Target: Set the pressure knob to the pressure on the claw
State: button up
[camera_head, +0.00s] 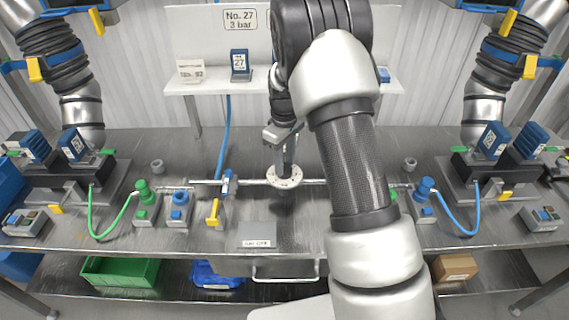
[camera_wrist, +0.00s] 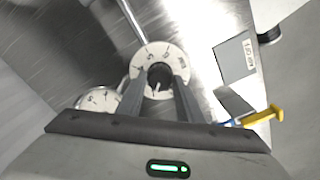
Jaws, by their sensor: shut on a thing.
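The pressure knob (camera_wrist: 159,74) is a dark round knob in the middle of a white numbered dial (camera_wrist: 150,55) in the wrist view. My gripper (camera_wrist: 160,82) is shut on the knob, one finger on each side. In the head view my gripper (camera_head: 286,164) points straight down onto the white dial (camera_head: 284,182) at the bench's middle. The fingers hide most of the knob there. A sign (camera_head: 240,19) on the back panel reads "No. 27 3 bar". A blue block marked 27 (camera_head: 240,65) stands on the shelf below it.
A white gauge (camera_wrist: 98,99) sits beside the dial. A yellow-handled valve (camera_head: 214,212) is left of the dial on the pipe. A grey plate (camera_head: 257,235) lies in front. Green and blue fittings (camera_head: 145,192) stand at the left. My arm covers the bench right of centre.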

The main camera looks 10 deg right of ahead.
jog(key=m, duration=0.3)
jog(key=shift+m+b, duration=0.35)
jog(key=shift+m, duration=0.05)
jog(key=m, duration=0.3)
jog(key=shift+m, duration=0.3)
jog(key=m, duration=0.3)
jog(key=shift+m, duration=0.3)
jog(key=m, duration=0.3)
jog(key=shift+r+m, duration=0.1)
jog(key=shift+m, duration=0.3)
jog(key=m, duration=0.6)
jog(key=m+p, duration=0.1)
jog(key=m, duration=0.4)
jog(key=shift+d+p, duration=0.1)
jog(key=shift+p, duration=0.2)
jog(key=shift+w+m, duration=0.1)
jog(key=shift+m, duration=0.2)
jog(key=o, duration=1.1)
jog(key=shift+c, duration=0.2)
